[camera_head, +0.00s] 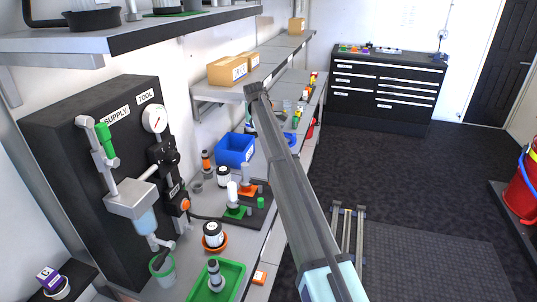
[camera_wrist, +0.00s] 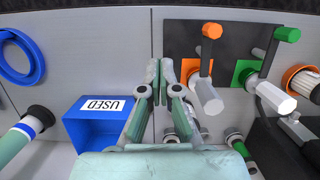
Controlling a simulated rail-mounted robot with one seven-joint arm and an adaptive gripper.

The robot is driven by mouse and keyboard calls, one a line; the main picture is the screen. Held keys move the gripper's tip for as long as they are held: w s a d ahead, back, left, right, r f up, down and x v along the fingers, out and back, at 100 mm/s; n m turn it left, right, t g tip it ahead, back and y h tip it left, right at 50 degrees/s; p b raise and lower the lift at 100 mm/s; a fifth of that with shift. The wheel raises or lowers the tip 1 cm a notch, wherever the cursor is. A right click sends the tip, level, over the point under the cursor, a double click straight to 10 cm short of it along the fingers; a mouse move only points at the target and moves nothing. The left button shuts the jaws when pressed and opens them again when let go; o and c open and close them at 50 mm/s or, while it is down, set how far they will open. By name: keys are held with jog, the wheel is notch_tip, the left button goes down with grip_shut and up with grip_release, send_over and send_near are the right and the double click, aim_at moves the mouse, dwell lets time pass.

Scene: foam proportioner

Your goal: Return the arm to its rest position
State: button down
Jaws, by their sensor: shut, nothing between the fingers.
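My arm (camera_head: 290,190) stretches in the head view from the lower middle up to the left, over the right side of the bench. Its far end is near the back shelf's edge. My gripper (camera_wrist: 161,75) shows in the wrist view, with its two fingers together and nothing between them. It points down at the bench and is apart from the things there. The blue bin marked USED (camera_wrist: 92,130) lies to its left. A part with an orange base (camera_wrist: 200,75) and a part with a green base (camera_wrist: 262,78) lie to its right. I cannot make out the gripper in the head view.
A black panel (camera_head: 95,195) with gauge and pump stands at left. The bench holds a blue bin (camera_head: 235,150), a green tray (camera_head: 216,280) and several small fittings. A shelf with cardboard boxes (camera_head: 228,71) is behind. The floor (camera_head: 420,190) at right is mostly clear.

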dwell(0.3)
jog(key=s+d+f+m+y, duration=0.1)
jog(key=s+d+f+m, duration=0.3)
jog(key=s+d+f, duration=0.45)
jog(key=s+d+f+m, duration=0.3)
jog(key=s+d+f, duration=0.2)
jog(key=s+f, duration=0.65)
jog(key=s+d+f+m+y, duration=0.1)
jog(key=s+d+f+m, duration=0.3)
jog(key=s+d+f, duration=0.45)
jog(key=s+f+m+g, duration=0.1)
jog(key=s+f+g, duration=0.1)
jog(key=s+f, duration=0.6)
jog(key=s+d+f+m+g, duration=0.1)
jog(key=s+f, duration=0.6)
jog(key=s, duration=1.5)
jog(key=s+d+f+m+g, duration=0.1)
jog(key=s+f+m+g, duration=0.2)
jog(key=s+f, duration=0.5)
jog(key=s, duration=0.7)
jog(key=shift+f+y, duration=0.35)
jog(key=shift+y, duration=0.05)
jog(key=shift+s, duration=0.1)
